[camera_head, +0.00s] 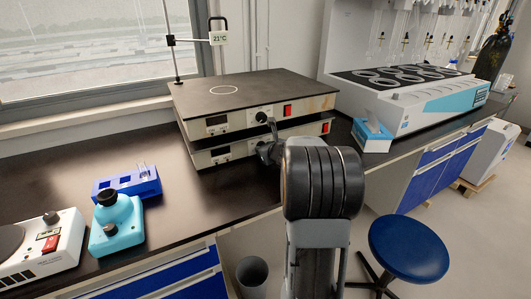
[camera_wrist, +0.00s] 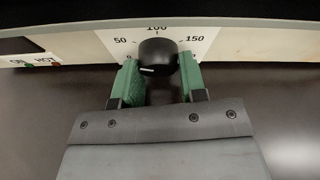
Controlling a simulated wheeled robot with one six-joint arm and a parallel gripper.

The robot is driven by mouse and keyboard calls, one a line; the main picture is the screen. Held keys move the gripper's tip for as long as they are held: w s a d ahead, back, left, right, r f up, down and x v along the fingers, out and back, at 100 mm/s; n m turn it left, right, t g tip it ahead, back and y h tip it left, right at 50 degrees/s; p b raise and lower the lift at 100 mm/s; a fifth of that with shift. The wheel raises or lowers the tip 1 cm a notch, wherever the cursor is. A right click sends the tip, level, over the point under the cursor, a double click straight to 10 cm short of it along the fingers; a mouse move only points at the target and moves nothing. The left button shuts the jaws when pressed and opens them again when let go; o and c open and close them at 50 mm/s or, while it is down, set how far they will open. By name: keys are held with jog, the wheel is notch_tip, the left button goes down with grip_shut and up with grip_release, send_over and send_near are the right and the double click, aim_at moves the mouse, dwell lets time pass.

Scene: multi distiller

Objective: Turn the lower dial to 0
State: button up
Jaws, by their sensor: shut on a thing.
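Two hot plates are stacked on the bench, the upper one (camera_head: 250,90) and the lower one (camera_head: 225,152). The upper dial (camera_head: 262,117) is uncovered in the head view. My gripper (camera_head: 268,151) is at the front of the lower plate and hides the lower dial there. In the wrist view the lower dial (camera_wrist: 158,52) is a black knob between the green fingers of my gripper (camera_wrist: 160,78), which is shut on it. Its white pointer line is at the knob's lower left, near the 0 on the printed scale; exact alignment is hard to tell.
Red switches (camera_head: 287,110) sit right of the dials. A tissue box (camera_head: 372,135) stands on the bench to the right, by a large white and blue unit (camera_head: 425,95). A blue stool (camera_head: 408,248) stands at right.

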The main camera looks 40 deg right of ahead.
jog(key=n+h+b, duration=0.1)
jog(key=b, duration=0.3)
jog(key=shift+a+f+n, duration=0.1)
jog(key=shift+f+n, duration=0.3)
jog(key=n+h+b, duration=0.1)
jog(key=n+b, duration=0.1)
jog(key=b, duration=0.4)
jog(key=shift+h, duration=0.4)
jog(key=n+h+b, duration=0.1)
jog(key=n+b, duration=0.1)
jog(key=b, duration=0.2)
jog(key=shift+r+n, duration=0.1)
jog(key=shift+n, duration=0.2)
jog(key=shift+r+n+t+h+b, duration=0.15)
jog(key=shift+n+t+h+b, duration=0.15)
jog(key=shift+n+h+b, duration=0.6)
jog(key=shift+r+b, duration=0.1)
jog(key=shift+b, duration=0.35)
jog(key=o, duration=0.9)
jog(key=shift+c, duration=0.2)
jog(key=shift+r, duration=0.1)
